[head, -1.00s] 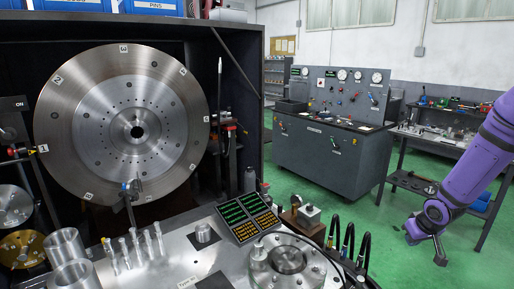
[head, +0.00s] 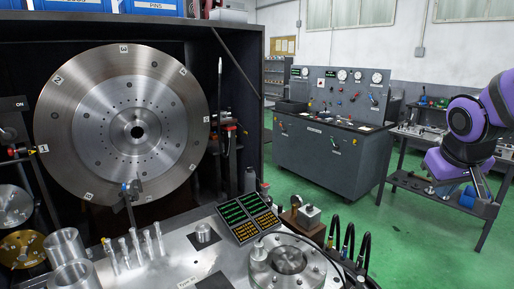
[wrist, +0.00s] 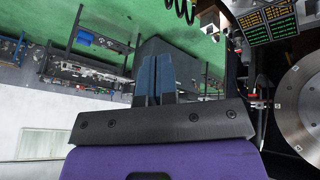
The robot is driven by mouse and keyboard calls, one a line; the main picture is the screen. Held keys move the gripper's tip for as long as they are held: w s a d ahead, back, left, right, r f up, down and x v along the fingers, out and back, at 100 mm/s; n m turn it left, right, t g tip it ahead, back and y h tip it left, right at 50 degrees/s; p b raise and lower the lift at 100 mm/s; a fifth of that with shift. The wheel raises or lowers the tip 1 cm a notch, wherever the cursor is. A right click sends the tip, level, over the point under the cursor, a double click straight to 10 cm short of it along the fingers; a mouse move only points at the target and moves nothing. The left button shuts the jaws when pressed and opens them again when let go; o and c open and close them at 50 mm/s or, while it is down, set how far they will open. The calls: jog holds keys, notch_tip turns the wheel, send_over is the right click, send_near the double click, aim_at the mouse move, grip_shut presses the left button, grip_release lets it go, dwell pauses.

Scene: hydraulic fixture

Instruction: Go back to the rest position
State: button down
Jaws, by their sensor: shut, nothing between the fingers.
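My gripper (wrist: 155,62) shows in the wrist view, its two blue fingers together and nothing between them. It is clear of any object there. In the head view my purple arm (head: 470,130) is folded at the right edge, in front of the far workbench. I cannot clearly make out the fingertips in that view.
The large steel disc (head: 130,125) stands in a dark housing at the left. The front bench (head: 150,272) carries metal cylinders, glass vials, small displays (head: 250,215) and a round flange (head: 287,262). A grey test console (head: 320,155) stands at the back. Green floor (head: 400,250) is open at the right.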

jog(key=s+a+r+y, duration=0.1)
jog(key=s+a+r, duration=0.1)
jog(key=s, duration=0.5)
jog(key=s+a+r+y, duration=0.1)
jog(key=s+a+r, duration=0.1)
jog(key=s+a, duration=0.2)
jog(key=s, duration=0.3)
jog(key=shift+s+a+r+y, duration=0.2)
jog(key=shift+a+r+y, duration=0.1)
jog(key=shift+r, duration=0.05)
